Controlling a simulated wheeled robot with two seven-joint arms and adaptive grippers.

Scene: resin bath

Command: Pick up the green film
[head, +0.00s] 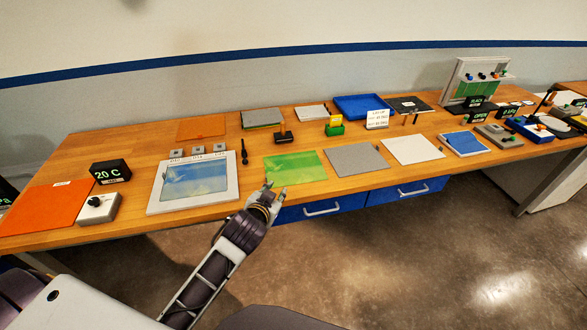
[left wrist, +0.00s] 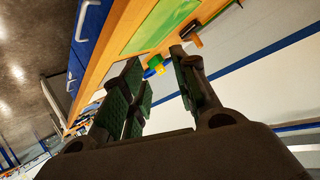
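The green film (head: 295,168) is a bright, see-through sheet lying flat on the wooden bench, near its front edge. It also shows in the left wrist view (left wrist: 158,22), beyond the fingers. My left gripper (head: 267,188) is at the bench's front edge, just in front of the film's near left corner. In the left wrist view its two fingers (left wrist: 155,92) stand apart with nothing between them. My right gripper is not in view.
A white-framed tray (head: 152,208) with a blue window lies left of the film. A grey sheet (head: 357,160) lies to its right. A stamp-like brown tool (head: 284,137) stands behind it. Blue drawers (head: 321,207) are below the bench's front edge.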

